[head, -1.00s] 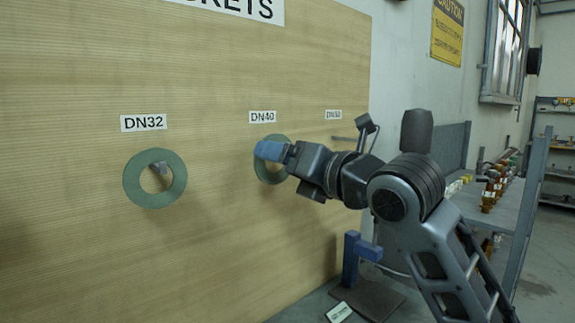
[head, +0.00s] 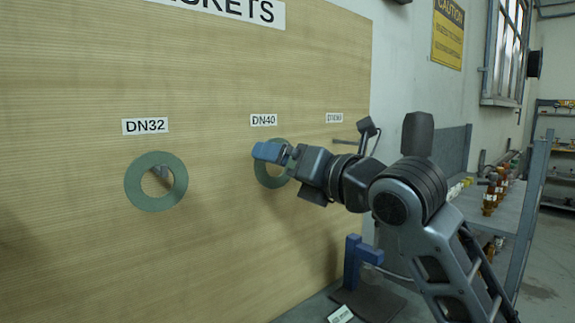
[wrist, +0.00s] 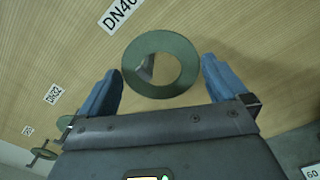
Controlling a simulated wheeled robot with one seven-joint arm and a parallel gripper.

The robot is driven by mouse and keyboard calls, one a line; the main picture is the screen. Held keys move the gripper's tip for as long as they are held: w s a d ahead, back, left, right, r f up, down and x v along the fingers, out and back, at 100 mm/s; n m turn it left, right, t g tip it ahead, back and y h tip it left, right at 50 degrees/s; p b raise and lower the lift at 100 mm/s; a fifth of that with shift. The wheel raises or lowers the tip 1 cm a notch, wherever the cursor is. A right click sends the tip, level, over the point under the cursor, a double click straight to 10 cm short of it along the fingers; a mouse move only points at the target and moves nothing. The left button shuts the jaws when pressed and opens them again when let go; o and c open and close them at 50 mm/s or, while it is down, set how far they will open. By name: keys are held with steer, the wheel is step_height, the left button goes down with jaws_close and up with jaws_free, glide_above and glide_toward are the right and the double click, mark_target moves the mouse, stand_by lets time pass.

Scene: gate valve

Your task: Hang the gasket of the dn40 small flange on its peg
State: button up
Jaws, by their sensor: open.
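A green ring gasket (head: 272,182) hangs at the board under the DN40 label (head: 263,120). In the wrist view the gasket (wrist: 182,75) shows whole, with the grey peg (wrist: 147,68) through its hole. My gripper (head: 268,152) has blue fingers and is in front of the gasket. In the wrist view my gripper (wrist: 160,80) is open, with one finger on each side of the gasket and a visible gap from it.
Another green gasket (head: 157,199) hangs on a peg under the DN32 label (head: 145,126). A bare peg (head: 345,142) is under the right label. A blue stand (head: 352,262) is on the bench below. A shelf with brass fittings (head: 489,194) is at the right.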

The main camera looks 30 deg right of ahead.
steer(key=b+v, duration=0.3)
steer(key=v, duration=0.5)
steer(key=s+a+f+m+h, duration=0.2)
steer(key=s+f+m, duration=0.2)
steer(key=f+m, duration=0.35)
steer(key=s+a+f+m+t+h, duration=0.1)
steer(key=s+a+f+m, duration=0.15)
steer(key=f+m, duration=0.55)
steer(key=s+a+f+m+h, duration=0.2)
steer(key=s+f+m, duration=0.4)
steer(key=m, duration=0.4)
steer(key=s+f+m, duration=0.1)
steer(key=s+f, duration=0.2)
steer(key=s, duration=0.1)
steer(key=s+f+m+g, duration=0.1)
steer(key=s+f+m, duration=0.1)
steer(key=s+f, duration=0.1)
steer(key=s+f+m, duration=0.2)
steer(key=s+f, duration=0.1)
steer(key=s, duration=0.2)
steer(key=shift+a+f+g+h, duration=0.2)
steer(key=shift+f+g+h, duration=0.1)
steer(key=shift+f+g, duration=0.1)
steer(key=s+d+f+m+g+y, duration=0.1)
steer(key=s+d+f+m, duration=0.1)
steer(key=s, duration=1.2)
steer(key=shift+s+g, duration=0.2)
steer(key=shift+g, duration=0.2)
